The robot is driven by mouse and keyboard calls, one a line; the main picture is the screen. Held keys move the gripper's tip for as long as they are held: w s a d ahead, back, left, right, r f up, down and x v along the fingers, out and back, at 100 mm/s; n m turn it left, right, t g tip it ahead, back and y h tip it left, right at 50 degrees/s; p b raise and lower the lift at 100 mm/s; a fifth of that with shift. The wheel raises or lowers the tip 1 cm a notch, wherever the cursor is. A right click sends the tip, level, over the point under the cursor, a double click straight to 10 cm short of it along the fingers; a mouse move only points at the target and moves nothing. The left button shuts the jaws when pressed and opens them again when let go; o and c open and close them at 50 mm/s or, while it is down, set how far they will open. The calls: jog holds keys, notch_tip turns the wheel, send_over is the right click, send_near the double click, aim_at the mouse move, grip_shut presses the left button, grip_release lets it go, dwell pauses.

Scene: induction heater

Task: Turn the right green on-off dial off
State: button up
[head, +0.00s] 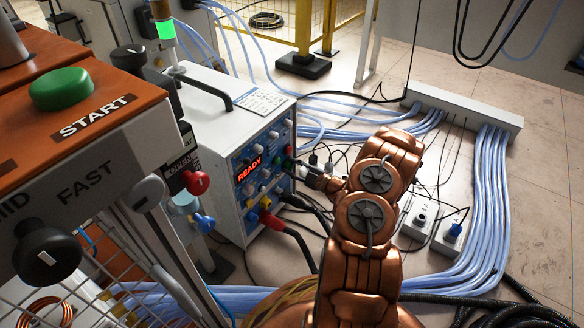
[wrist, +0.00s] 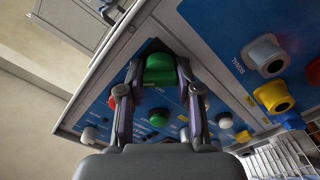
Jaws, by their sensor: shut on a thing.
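The power unit (head: 215,105) is a white box with a blue front panel; its red display (head: 249,169) reads "READY". In the wrist view, a green dial (wrist: 160,71) sits between the two fingers of my gripper (wrist: 160,80), which is shut on it. In the head view, my gripper (head: 298,166) reaches the panel's right edge, and the dial is mostly hidden there. A second green knob (wrist: 157,117) shows lower down between the finger links in the wrist view.
White, yellow and blue connectors (wrist: 273,96) stick out of the panel beside my gripper. Thick black cables (head: 300,240) hang below it. An orange-topped console with a green START button (head: 62,88) stands at the left. Blue hoses (head: 489,190) and power strips (head: 420,217) lie on the floor.

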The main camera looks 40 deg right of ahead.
grip_shut()
jog(key=shift+n+p, duration=0.3)
jog(key=shift+p, duration=0.1)
jog(key=shift+a+n+p, duration=0.1)
jog(key=shift+n+p, duration=0.55)
jog(key=shift+n, duration=0.35)
jog(key=n, duration=0.5)
jog(key=shift+f, duration=0.15)
jog(key=n+b, duration=0.2)
jog(key=n, duration=0.3)
jog(key=shift+n, duration=0.4)
jog(key=shift+n+b, duration=0.65)
jog(key=shift+n, duration=1.55)
